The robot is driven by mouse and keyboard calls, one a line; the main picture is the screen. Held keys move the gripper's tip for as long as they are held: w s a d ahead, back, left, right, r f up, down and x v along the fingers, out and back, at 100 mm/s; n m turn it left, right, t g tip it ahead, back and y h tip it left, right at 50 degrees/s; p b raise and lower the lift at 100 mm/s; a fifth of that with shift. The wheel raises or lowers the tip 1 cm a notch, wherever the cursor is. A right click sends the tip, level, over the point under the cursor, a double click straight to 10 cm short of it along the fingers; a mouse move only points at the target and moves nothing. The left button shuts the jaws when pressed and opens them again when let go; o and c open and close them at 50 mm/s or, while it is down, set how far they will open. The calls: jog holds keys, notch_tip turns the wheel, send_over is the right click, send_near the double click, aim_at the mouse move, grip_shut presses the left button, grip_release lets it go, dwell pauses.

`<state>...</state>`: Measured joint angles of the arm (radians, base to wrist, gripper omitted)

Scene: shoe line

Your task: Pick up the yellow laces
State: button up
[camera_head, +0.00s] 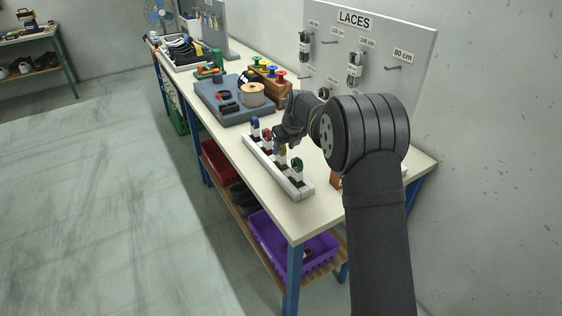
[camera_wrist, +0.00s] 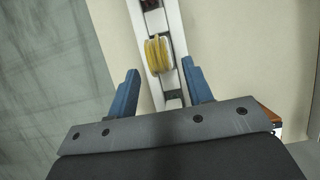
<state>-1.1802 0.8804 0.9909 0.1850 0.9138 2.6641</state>
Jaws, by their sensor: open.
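The yellow laces (camera_wrist: 158,54) are a small wound bundle seated in a slot of a long white rack, seen in the wrist view. In the head view the yellow laces (camera_head: 282,151) show small, close to my gripper (camera_head: 284,138). In the wrist view my gripper (camera_wrist: 156,92) is open, its two blue fingers on either side of the rack's line. The laces lie a little beyond the fingertips, between their lines, and nothing is held. The white rack (camera_head: 293,188) also holds blue, red and green laces in the head view.
A grey tray (camera_head: 228,115) with a tan spool stands further along the table. A wooden block with coloured spools (camera_head: 268,70) is behind it. A pegboard labelled LACES (camera_head: 420,50) stands along the wall side. The table's front edge runs close beside the rack.

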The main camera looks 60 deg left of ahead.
aim_at(282, 153)
jog(key=shift+x, duration=2.8)
jog(key=shift+w+r, duration=0.1)
grip_shut()
